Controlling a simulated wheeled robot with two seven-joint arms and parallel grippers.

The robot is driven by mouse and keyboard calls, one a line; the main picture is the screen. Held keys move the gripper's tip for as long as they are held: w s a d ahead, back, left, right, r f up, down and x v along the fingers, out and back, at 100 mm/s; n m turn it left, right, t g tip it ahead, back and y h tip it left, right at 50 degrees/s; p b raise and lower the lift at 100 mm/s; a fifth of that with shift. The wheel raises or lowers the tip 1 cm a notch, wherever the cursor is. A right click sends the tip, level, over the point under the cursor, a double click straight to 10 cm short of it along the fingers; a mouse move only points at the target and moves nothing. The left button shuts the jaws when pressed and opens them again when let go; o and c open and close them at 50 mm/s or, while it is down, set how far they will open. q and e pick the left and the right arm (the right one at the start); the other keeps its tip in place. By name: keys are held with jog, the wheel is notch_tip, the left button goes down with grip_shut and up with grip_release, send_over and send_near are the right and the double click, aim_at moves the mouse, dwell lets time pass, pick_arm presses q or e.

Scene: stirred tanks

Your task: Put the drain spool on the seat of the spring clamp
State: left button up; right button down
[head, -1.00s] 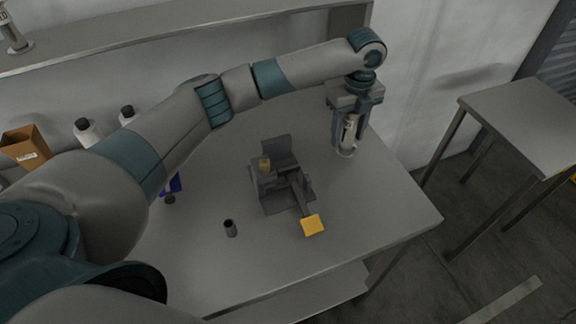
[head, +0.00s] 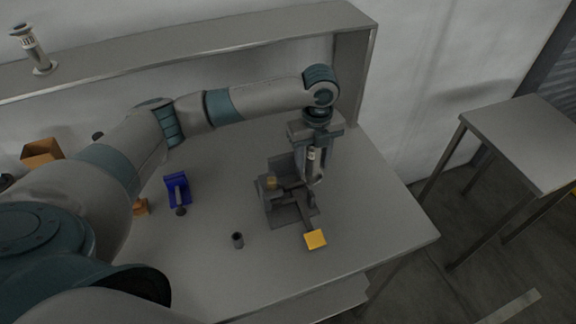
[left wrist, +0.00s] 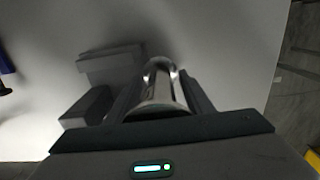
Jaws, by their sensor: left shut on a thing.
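The drain spool (head: 313,170) is a pale metal cylinder with a flanged end. My left gripper (head: 314,154) points down and is shut on it; the spool also shows between the fingers in the left wrist view (left wrist: 162,92). The spring clamp (head: 287,213) is a dark grey fixture on the table, with an upright back plate and a lever ending in a yellow pad (head: 315,239). In the head view the spool overlaps the clamp's right rear side. The clamp's seat is partly hidden, and I cannot tell whether the spool touches it. My right gripper is not in view.
A blue fixture (head: 175,188) and a small dark cylinder (head: 238,240) stand left of the clamp. A similar labelled metal spool (head: 33,50) stands on the rear shelf (head: 190,52). The table's right front is clear. A separate side table (head: 535,140) is at right.

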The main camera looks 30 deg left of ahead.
pick_arm(q)
jog(key=shift+s+a+r+p, duration=0.15)
jog(key=shift+s+a+p, duration=0.2)
jog(key=shift+s+a, duration=0.55)
jog(key=shift+s, duration=0.2)
jog(key=s+a+p, duration=0.2)
jog(key=s, duration=0.1)
jog(key=shift+a+f+p, duration=0.3)
jog(key=shift+a+f, duration=0.05)
jog(key=shift+f, duration=0.3)
jog(key=shift+w+f, duration=0.1)
jog(key=shift+f, duration=0.15)
jog(key=shift+f, duration=0.1)
jog(key=o, duration=1.2)
jog(key=shift+c, duration=0.2)
